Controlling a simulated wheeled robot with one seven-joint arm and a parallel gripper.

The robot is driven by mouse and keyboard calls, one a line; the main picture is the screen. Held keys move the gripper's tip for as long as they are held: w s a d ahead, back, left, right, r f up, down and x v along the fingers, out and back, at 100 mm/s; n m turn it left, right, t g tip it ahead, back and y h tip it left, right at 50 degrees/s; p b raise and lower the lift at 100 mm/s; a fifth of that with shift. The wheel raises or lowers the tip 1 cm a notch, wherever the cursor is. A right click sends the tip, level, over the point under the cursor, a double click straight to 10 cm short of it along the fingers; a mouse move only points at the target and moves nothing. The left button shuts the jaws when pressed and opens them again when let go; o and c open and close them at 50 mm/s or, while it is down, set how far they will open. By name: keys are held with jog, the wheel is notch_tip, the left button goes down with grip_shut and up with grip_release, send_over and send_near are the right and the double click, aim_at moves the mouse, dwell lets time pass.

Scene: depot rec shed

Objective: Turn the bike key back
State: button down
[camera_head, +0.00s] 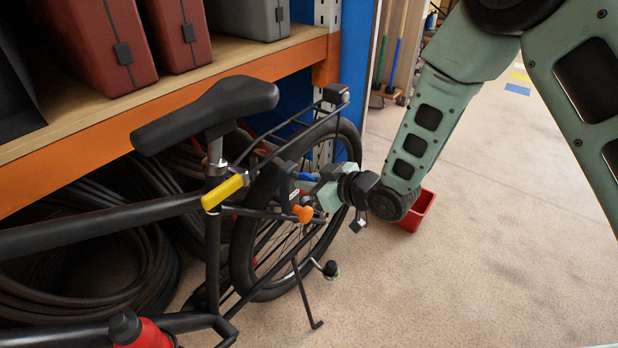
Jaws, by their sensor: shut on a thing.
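A black bike stands in front of the shelf, its rear wheel (262,270) toward my arm. A black lock (287,184) sits at the upper part of this wheel, with an orange knob (303,213) below it. My gripper (311,186) reaches in from the right, right beside the lock. It is shut at a small blue piece (308,177), which seems to be the head of the bike key. The fingertips and key are too small and partly hidden, so I cannot tell the key's turn angle.
The black saddle (205,112) and a yellow piece (225,191) are left of the lock. A carrier rack (300,128) is above the wheel. A red bin (418,212) stands behind my wrist. Shelf cases (100,42) are at upper left. The floor at right is clear.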

jog(key=shift+m+g, duration=0.4)
dwell(0.3)
jog(key=c, duration=1.5)
grip_release()
jog(key=shift+d, duration=0.1)
jog(key=p+v, duration=0.3)
jog(key=v, duration=0.5)
jog(key=p+v, duration=0.3)
jog(key=v, duration=0.6)
jog(key=shift+s+d+f, duration=0.15)
jog(key=shift+s, duration=0.05)
